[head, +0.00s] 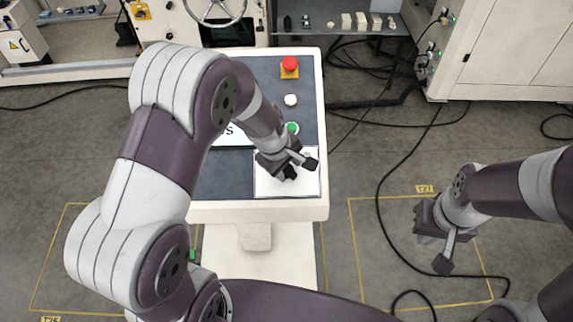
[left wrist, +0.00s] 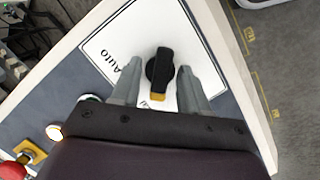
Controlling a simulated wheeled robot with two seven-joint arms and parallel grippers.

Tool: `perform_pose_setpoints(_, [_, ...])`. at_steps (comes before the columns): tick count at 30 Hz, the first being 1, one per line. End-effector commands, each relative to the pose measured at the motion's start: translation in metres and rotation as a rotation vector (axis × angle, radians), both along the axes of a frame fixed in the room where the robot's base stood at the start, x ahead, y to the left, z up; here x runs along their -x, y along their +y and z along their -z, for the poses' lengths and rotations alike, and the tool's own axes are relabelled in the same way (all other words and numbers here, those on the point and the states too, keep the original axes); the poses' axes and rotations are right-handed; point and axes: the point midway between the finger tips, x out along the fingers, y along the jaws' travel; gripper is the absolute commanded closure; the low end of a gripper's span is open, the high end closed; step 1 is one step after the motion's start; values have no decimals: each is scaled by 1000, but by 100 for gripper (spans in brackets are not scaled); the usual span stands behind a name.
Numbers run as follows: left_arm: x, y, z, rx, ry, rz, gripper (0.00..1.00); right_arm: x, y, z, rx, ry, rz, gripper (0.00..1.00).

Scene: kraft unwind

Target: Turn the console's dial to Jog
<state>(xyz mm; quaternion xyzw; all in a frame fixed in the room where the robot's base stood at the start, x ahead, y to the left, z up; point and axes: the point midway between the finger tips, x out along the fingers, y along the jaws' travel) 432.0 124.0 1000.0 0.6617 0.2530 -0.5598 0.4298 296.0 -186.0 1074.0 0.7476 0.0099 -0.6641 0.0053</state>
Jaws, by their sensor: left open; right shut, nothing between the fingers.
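The dial is a black knob with a yellow-orange end, seen in the left wrist view (left wrist: 157,68) on a white label plate (left wrist: 108,47). "Auto" is printed to the left of the knob there. The yellow end points toward the gripper body, near a label mostly hidden by it. My left gripper (left wrist: 159,75) is open, with one finger on each side of the knob; I cannot tell whether they touch it. In the head view my left gripper (head: 297,168) covers most of the dial on the console (head: 225,185). My right gripper (head: 430,238) is shut and empty, right of the console.
The console also carries a red mushroom button (head: 289,65) on a yellow base, a white button (head: 291,100) and a green button (head: 292,127). The green one stands close to my left wrist. Black cables (head: 382,180) lie on the floor between console and right arm.

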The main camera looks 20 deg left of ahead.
Motion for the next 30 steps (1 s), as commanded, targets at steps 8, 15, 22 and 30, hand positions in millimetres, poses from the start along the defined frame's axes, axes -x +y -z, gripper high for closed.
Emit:
perform_pose_setpoints(8, [0,0,0,0,0,-1,94,0,0,0,0,0,0,100])
perform_pose_setpoints(15, [1,0,0,-1,2,2,100,0,0,-1,0,0,0,100])
perform_pose_setpoints(22, [1,0,-2,-23,12,55,100,0,0,-10,0,0,0,100])
perform_pose_setpoints(30, [1,-1,-5,-96,36,228,100,0,0,-36,0,0,0,100])
